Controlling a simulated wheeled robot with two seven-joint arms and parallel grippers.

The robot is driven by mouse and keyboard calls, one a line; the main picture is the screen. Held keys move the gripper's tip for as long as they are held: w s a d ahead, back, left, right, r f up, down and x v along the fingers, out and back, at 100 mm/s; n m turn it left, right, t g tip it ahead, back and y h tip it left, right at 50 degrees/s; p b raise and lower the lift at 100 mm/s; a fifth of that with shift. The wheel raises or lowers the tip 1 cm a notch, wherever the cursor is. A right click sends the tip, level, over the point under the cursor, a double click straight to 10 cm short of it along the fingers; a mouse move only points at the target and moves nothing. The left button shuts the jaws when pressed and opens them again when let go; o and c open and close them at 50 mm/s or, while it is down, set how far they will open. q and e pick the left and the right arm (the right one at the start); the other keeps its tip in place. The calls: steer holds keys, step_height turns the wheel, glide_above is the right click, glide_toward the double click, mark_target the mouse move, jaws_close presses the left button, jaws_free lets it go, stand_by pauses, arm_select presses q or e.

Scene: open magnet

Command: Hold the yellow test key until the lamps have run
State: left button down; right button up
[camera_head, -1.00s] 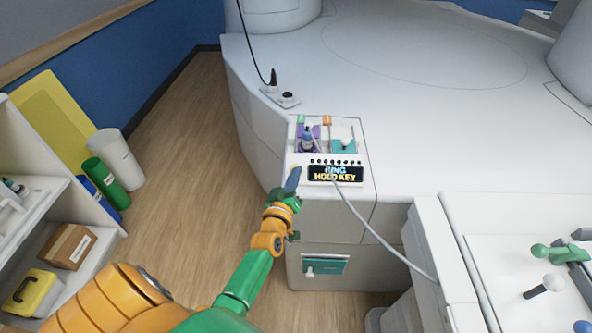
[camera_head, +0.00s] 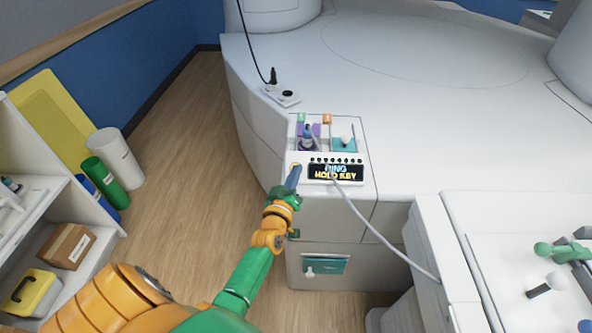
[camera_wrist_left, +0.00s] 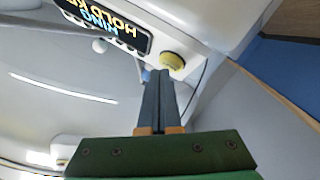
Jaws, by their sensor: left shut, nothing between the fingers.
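The yellow test key (camera_wrist_left: 172,62) is a round yellow button on the white console, left of the display. In the head view it shows only as a small yellow patch (camera_head: 295,166) behind my fingers. My left gripper (camera_head: 294,178) is shut and empty, its grey-blue fingers pointing at the key. In the left wrist view the fingertips (camera_wrist_left: 159,75) are at the key's near edge; I cannot tell whether they press it. My right gripper is not in view.
Behind the display are a purple slot (camera_head: 308,139) and a teal one (camera_head: 344,143). A pale cable (camera_head: 385,242) runs from the console to the right. A teal-fronted drawer (camera_head: 326,264) is below. Shelves (camera_head: 60,220) stand at left, with open floor between.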

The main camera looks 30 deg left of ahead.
arm_select(q)
steer(key=shift+w+a+f+b, duration=0.15)
steer(key=shift+w+f+b, duration=0.1)
steer(key=shift+f+b, duration=0.15)
stand_by(0.7)
steer(key=shift+r, duration=0.15)
stand_by(3.8)
steer(key=shift+s+d+r+p, duration=0.25)
steer(key=shift+r+p, duration=0.2)
steer(key=shift+p, duration=0.3)
steer(key=shift+s+r, duration=0.15)
steer(key=shift+s, duration=0.1)
